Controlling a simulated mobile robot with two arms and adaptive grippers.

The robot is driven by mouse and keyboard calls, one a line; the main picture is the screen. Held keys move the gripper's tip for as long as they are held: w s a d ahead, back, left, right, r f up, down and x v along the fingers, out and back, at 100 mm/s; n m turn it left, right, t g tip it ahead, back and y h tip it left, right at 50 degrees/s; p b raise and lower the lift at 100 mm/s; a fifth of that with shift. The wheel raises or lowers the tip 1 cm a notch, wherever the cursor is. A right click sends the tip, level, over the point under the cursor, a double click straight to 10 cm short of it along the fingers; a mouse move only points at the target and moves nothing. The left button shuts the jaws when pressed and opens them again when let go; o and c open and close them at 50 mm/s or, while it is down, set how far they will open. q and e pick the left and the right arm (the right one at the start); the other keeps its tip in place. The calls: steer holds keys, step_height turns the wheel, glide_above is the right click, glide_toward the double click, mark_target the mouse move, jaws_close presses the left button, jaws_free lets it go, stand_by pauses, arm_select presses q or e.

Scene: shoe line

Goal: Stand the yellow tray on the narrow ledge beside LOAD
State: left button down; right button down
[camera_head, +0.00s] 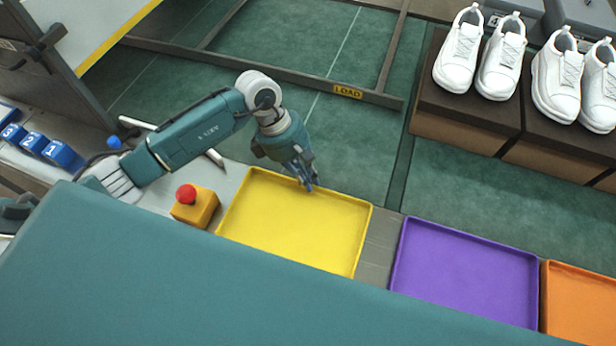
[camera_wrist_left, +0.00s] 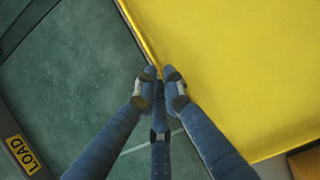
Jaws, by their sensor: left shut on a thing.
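The yellow tray (camera_head: 290,225) lies flat, empty, on the grey work surface, its far rim towards the green floor. My left gripper (camera_head: 309,184) is at that far rim, shut on it. In the left wrist view the fingertips (camera_wrist_left: 161,74) meet at the edge of the yellow tray (camera_wrist_left: 225,60). The yellow LOAD label (camera_head: 348,91) is on a narrow dark ledge (camera_head: 290,76) beyond the tray, apart from it; the label also shows in the left wrist view (camera_wrist_left: 22,152). My right gripper is not in view.
A yellow box with a red button (camera_head: 194,203) stands just left of the tray. A purple tray (camera_head: 464,268) and an orange tray (camera_head: 580,300) lie to the right. White shoes (camera_head: 458,55) stand on brown boxes (camera_head: 465,125). Numbered blue blocks (camera_head: 58,152) are at far left.

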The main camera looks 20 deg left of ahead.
arm_select(q)
steer(key=c, duration=1.9)
jaws_free()
steer(key=shift+o, duration=0.2)
steer(key=shift+r+p, duration=0.2)
steer(key=shift+p, duration=0.15)
steer(key=shift+a+r, duration=0.2)
steer(key=shift+r, duration=0.05)
steer(key=b+v, duration=0.2)
steer(key=v, duration=0.9)
steer(key=shift+d+r, duration=0.1)
steer(key=shift+r, duration=0.1)
